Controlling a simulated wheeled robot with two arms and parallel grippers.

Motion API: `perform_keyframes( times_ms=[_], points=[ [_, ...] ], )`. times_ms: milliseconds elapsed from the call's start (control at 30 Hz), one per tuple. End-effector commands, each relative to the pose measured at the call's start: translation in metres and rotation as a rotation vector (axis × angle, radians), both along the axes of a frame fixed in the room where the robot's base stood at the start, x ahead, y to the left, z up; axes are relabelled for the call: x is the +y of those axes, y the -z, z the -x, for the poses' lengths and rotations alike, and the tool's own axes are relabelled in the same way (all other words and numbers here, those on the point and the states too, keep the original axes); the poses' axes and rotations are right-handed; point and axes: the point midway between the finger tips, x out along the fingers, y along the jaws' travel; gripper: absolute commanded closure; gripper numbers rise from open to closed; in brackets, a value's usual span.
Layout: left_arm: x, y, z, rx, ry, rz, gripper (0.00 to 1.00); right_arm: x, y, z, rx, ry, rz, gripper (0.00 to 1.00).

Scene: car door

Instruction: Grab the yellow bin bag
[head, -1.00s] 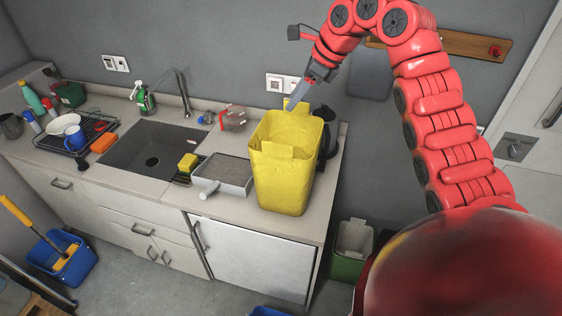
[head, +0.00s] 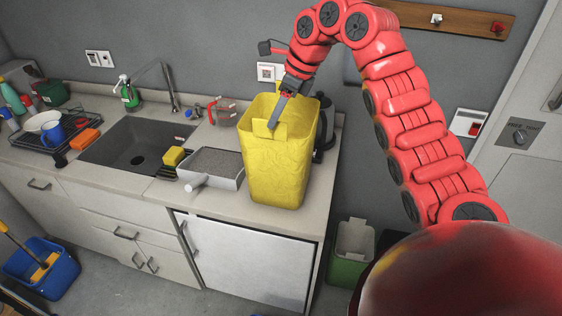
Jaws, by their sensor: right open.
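The yellow bin bag (head: 278,175) stands upright on the worktop, right of the sink. It is open at the top, with a flap or tab on its near rim. My right gripper (head: 273,121) reaches down from above, with its fingers at the mouth of the bag close to the near flap. It is open; only a thin grey finger shows clearly, and I cannot tell whether it touches the flap. My left gripper is not in view.
A grey pan (head: 213,169) stands just left of the bag and a dark kettle (head: 323,128) right behind it. The sink (head: 135,147), with a yellow sponge (head: 173,157) at its edge, lies further left. A green bin (head: 351,253) stands on the floor at right.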

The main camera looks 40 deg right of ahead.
Motion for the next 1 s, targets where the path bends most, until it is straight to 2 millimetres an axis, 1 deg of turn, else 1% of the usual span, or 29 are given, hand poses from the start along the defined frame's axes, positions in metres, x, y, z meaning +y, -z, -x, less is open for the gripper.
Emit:
perform_keyframes(
  times_ms=[167, 200, 300, 433, 533, 667, 767, 900, 933, 1000],
  points=[
    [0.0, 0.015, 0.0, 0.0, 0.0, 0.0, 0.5, 0.004, 0.019, -0.006, 0.0, -0.002, -0.002, 0.55],
    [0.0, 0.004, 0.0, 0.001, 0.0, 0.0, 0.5, 0.003, 0.016, -0.007, 0.003, 0.002, -0.002, 0.55],
    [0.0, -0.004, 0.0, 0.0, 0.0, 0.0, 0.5, 0.006, 0.028, -0.01, 0.007, 0.001, -0.002, 0.55],
    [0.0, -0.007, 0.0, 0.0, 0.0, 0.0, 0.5, 0.01, 0.043, -0.015, 0.003, 0.001, -0.001, 0.55],
    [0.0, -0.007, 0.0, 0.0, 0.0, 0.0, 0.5, 0.011, 0.047, -0.017, 0.0, 0.001, 0.0, 0.55],
    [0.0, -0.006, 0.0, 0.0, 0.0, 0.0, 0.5, 0.011, 0.047, -0.017, -0.001, 0.0, 0.0, 0.55],
    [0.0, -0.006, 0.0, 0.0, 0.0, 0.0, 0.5, 0.011, 0.047, -0.017, -0.001, 0.0, 0.0, 0.71],
    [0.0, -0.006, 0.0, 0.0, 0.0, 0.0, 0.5, 0.011, 0.047, -0.017, 0.0, 0.0, 0.0, 0.96],
    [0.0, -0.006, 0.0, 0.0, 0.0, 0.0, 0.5, 0.011, 0.047, -0.016, -0.001, 0.0, -0.001, 1.0],
    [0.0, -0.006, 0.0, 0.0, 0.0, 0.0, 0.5, 0.011, 0.047, -0.016, 0.0, 0.0, 0.0, 1.0]
  ],
)
